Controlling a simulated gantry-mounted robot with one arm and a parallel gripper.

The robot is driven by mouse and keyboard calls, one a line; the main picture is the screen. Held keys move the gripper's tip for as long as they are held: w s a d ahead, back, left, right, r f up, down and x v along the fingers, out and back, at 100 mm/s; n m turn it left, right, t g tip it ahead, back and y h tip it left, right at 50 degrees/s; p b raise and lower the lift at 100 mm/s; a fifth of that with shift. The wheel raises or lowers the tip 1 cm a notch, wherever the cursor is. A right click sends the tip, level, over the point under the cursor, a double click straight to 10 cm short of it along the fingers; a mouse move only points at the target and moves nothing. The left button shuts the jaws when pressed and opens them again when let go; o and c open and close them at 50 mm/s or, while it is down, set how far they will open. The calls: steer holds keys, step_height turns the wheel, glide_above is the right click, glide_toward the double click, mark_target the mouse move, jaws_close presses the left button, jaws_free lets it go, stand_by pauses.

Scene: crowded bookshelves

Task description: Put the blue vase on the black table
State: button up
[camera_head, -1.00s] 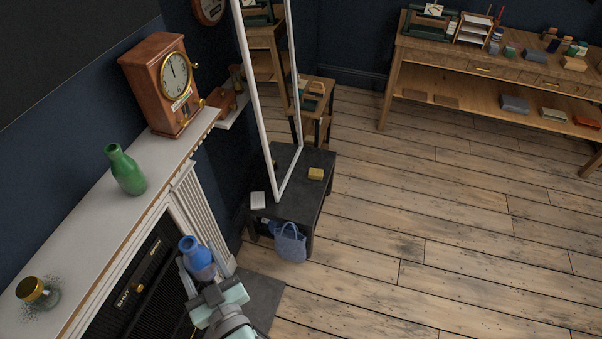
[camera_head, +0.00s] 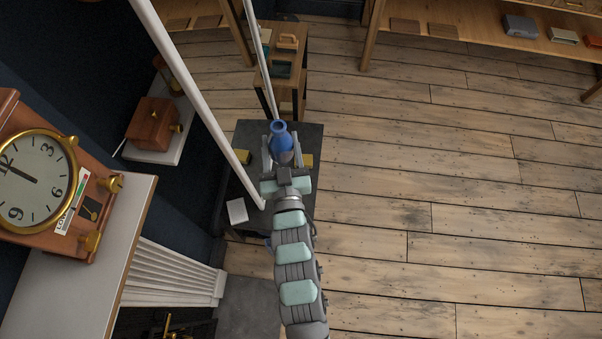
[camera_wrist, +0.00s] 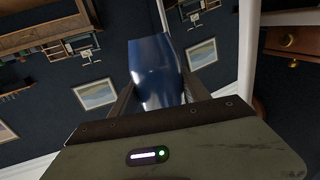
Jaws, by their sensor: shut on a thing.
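The blue vase (camera_head: 281,143) is upright between the fingers of my gripper (camera_head: 282,155), which is shut on it. It also shows large between the fingers in the wrist view (camera_wrist: 158,75).
A white block (camera_head: 237,211) and a yellow block (camera_head: 307,160) lie on the tabletop. A mantel with a wooden clock (camera_head: 45,180) is at the left. Wooden floor is clear at right.

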steer(key=shift+n+y, duration=0.3)
steer(key=shift+y, duration=0.2)
steer(key=w+f+b, duration=0.1)
steer(key=f+b, duration=0.8)
steer(key=f, duration=0.8)
steer(key=w+d+f+b, duration=0.1)
steer(key=f+b, duration=0.8)
steer(key=f, duration=0.9)
steer(key=w+f+b, duration=0.1)
steer(key=f+b, duration=0.8)
steer(key=f, duration=0.9)
steer(key=shift+d+f, duration=0.2)
steer(key=shift+f, duration=0.2)
steer(key=o, duration=1.7)
steer(key=shift+c, duration=0.2)
steer(key=shift+r, duration=0.1)
